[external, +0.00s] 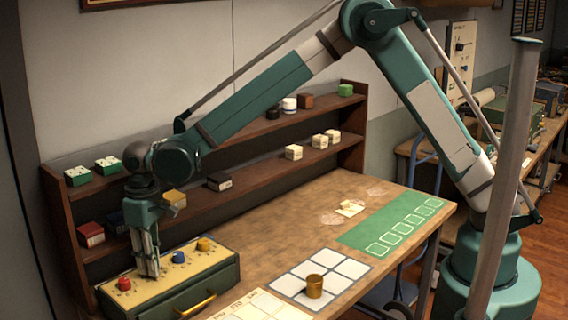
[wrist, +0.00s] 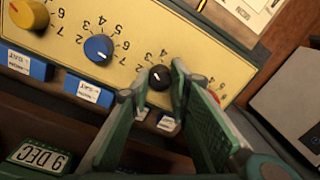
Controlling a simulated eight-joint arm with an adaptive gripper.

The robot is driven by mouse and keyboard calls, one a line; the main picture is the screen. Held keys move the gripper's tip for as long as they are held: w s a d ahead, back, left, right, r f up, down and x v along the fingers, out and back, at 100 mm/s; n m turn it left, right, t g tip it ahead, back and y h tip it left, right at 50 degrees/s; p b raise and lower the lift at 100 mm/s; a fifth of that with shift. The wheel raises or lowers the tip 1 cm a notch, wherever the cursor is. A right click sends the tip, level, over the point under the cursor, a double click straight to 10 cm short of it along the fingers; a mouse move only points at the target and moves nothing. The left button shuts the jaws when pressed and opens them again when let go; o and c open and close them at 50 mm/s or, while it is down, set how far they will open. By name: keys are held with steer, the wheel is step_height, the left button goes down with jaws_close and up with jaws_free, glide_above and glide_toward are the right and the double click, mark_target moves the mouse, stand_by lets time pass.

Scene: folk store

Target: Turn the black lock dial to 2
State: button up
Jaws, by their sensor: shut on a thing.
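The black lock dial (wrist: 160,77) sits on the cream face of a green lock box (external: 215,282), between the blue dial (wrist: 98,47) and the red dial (wrist: 214,99). It has a white pointer mark, and numbers are printed around it. I cannot tell for sure which number the mark points at. My gripper (wrist: 153,82) is shut on the black dial, one finger on each side of it. In the external view my gripper (external: 150,272) points down at the box and hides the black dial.
A yellow dial (external: 203,244) is at the box's far end, and a brass handle (external: 197,304) is on its front. A brass cup (external: 314,286) stands on a white grid to the right. A wooden shelf (external: 240,184) with small boxes stands behind.

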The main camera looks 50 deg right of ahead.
steer(key=n+b, duration=0.2)
steer(key=n, duration=0.4)
steer(key=shift+n, duration=0.3)
stand_by(0.3)
steer(key=o, duration=0.9)
steer(key=shift+r, duration=0.15)
step_height(320, 180, up, 12)
steer(key=shift+w, duration=0.25)
stand_by(0.3)
steer(key=shift+d, duration=0.1)
